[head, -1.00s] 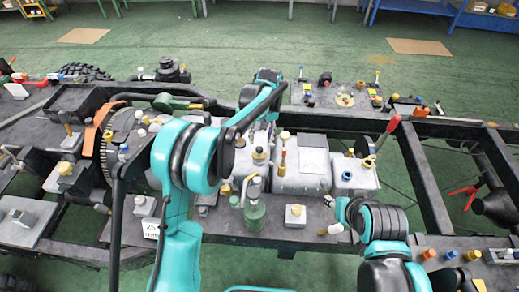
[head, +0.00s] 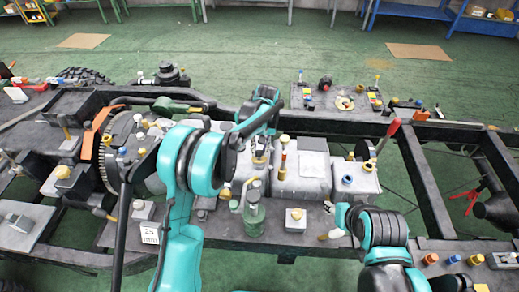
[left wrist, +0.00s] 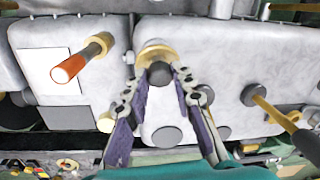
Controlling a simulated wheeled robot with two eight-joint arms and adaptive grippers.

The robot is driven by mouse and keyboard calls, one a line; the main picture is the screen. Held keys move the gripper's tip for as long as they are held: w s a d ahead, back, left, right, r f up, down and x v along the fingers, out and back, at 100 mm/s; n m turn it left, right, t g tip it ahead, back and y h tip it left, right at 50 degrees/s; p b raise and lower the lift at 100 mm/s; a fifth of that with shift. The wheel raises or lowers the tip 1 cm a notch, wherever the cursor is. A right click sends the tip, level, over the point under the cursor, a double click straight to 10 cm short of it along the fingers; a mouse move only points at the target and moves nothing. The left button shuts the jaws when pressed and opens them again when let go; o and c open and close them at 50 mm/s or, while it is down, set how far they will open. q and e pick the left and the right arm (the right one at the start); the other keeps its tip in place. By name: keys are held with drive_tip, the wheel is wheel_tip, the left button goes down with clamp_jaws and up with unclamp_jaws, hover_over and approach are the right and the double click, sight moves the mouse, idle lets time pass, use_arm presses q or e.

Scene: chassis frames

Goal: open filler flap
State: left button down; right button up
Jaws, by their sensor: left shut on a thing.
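A round brass-coloured fitting with a dark knob (left wrist: 160,72), which looks like the filler flap, sits on the edge of a light grey tank (left wrist: 222,62) in the left wrist view. My left gripper (left wrist: 160,84) is shut on the dark knob, one finger on each side of it. Whether the flap is lifted cannot be told. In the head view my left gripper (head: 262,146) reaches down over the grey tanks near the middle, and the arm partly hides the fitting. My right arm stands at the lower right; its gripper's fingers cannot be made out.
A brass post with an orange handle (left wrist: 76,64) stands beside the gripper. A yellow-ended rod (left wrist: 290,125) is on its other side. A green bottle-like part (head: 254,212) and a square block with a knob (head: 296,218) stand in front. A red-tipped lever (head: 393,127) rises at right.

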use_arm(q)
drive_tip(key=shift+w, duration=0.1)
drive_tip(key=shift+w+r+g+p, duration=0.15)
drive_tip(key=shift+w+g+p, duration=0.2)
drive_tip(key=shift+w+g, duration=0.55)
drive_tip(key=shift+w+g+p, duration=0.35)
drive_tip(key=shift+g, duration=0.85)
drive_tip(key=c, duration=1.3)
unclamp_jaws()
drive_tip(key=shift+o, duration=0.2)
drive_tip(key=shift+r, duration=0.1)
wheel_tip(320, 180, up, 10)
